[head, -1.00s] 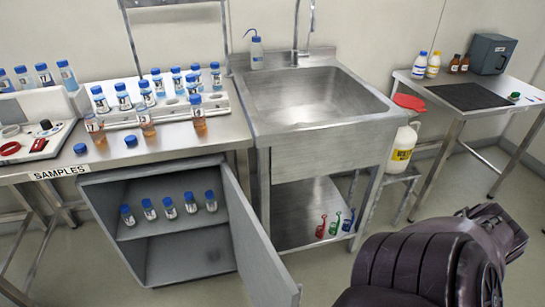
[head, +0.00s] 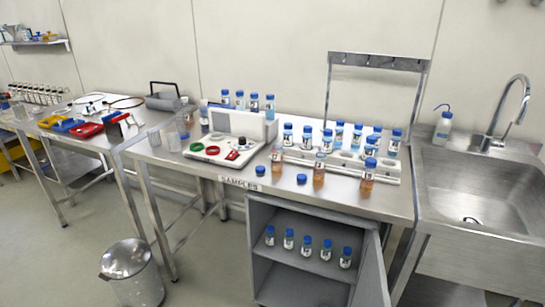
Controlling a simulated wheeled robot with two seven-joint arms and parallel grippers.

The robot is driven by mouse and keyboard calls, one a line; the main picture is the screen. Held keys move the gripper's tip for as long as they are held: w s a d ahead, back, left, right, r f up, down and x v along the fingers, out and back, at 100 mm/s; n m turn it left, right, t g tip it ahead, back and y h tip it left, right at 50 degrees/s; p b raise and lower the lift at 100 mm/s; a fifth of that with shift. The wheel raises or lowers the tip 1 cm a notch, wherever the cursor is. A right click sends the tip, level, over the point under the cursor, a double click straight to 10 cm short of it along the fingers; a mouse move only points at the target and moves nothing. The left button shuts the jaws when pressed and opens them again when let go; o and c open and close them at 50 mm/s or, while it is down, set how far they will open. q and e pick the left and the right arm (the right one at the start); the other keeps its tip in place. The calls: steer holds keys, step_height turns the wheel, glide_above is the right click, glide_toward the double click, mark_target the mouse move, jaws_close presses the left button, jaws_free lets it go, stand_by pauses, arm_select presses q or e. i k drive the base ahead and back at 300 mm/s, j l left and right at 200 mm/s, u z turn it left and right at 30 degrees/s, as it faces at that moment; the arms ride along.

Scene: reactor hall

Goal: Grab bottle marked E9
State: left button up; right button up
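Several blue-capped bottles stand in a white rack (head: 340,163) on the samples bench, most with clear or bluish contents. Three bottles with orange liquid stand along the front of the rack: a left one (head: 277,158), a middle one (head: 319,170) and a right one (head: 368,178). More blue-capped bottles (head: 240,100) stand behind a white control unit, and several (head: 307,246) stand on a shelf in the open cabinet below. The labels are too small to read, so I cannot tell which bottle is E9. Neither of my grippers shows in the head view.
The cabinet door (head: 371,272) stands open into the floor space. A steel sink (head: 475,200) is at the right, with a wash bottle (head: 442,128) behind it. A metal bin (head: 132,272) stands on the floor at left. Loose blue caps (head: 301,179) lie on the bench front.

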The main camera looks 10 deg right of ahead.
mark_target(367, 179)
steer(key=k+l, duration=0.15)
steer(key=l, duration=0.2)
steer(key=k+l+z, duration=0.1)
steer(key=l, duration=0.25)
steer(key=k+l, duration=0.1)
steer(key=l, duration=0.25)
steer(key=i+l+z, duration=0.1)
steer(key=l, duration=0.6)
steer(key=i, duration=0.2)
